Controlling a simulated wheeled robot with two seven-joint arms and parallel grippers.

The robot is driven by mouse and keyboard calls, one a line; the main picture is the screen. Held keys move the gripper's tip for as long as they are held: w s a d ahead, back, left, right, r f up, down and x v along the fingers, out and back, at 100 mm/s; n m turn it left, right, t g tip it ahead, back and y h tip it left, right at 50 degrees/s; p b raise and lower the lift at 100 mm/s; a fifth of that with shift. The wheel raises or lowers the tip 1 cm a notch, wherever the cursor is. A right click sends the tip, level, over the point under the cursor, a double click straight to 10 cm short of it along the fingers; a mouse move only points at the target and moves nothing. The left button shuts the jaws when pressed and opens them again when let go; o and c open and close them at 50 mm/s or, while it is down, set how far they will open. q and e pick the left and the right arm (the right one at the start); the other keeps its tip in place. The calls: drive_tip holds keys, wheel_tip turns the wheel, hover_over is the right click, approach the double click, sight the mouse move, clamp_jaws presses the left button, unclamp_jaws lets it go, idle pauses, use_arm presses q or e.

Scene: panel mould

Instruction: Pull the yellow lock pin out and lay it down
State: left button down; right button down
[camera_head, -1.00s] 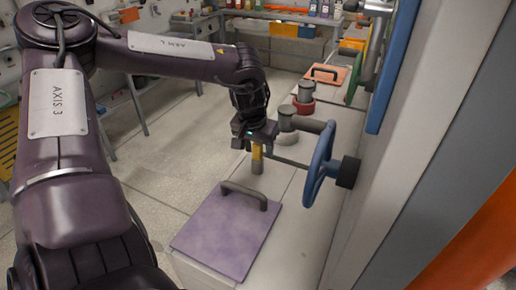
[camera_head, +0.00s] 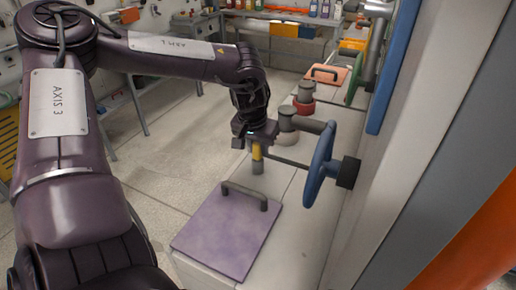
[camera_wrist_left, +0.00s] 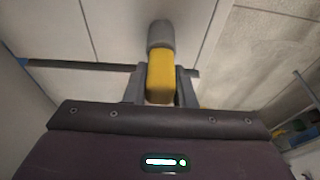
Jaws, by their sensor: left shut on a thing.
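The yellow lock pin (camera_head: 257,153) is upright beside the white ledge, below my left gripper (camera_head: 256,145). In the left wrist view the yellow pin (camera_wrist_left: 161,76) is between the two grey fingers of the left gripper (camera_wrist_left: 161,88), which are shut on it. A short grey cylinder (camera_head: 257,167) continues directly below the yellow part, and it also shows in the left wrist view (camera_wrist_left: 160,35). I cannot tell whether it is part of the pin or a socket around it. A thin dark rod (camera_head: 290,162) runs right from near the pin. My right gripper is not in view.
A purple plate (camera_head: 225,232) with a dark handle (camera_head: 245,193) lies on the ledge in front. A blue handwheel (camera_head: 319,165) is to the right. Grey pipe fittings (camera_head: 287,124) and an orange plate (camera_head: 325,78) are behind. Open floor (camera_head: 170,160) lies left.

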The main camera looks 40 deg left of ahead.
use_arm(q)
drive_tip(key=shift+r+p, duration=1.3)
drive_tip(key=shift+r, duration=1.35)
drive_tip(key=shift+r+p, duration=0.45)
drive_tip(key=shift+r, duration=0.55)
drive_tip(key=shift+r+p, duration=1)
drive_tip(key=shift+r, duration=1)
drive_tip(key=shift+a, duration=0.1)
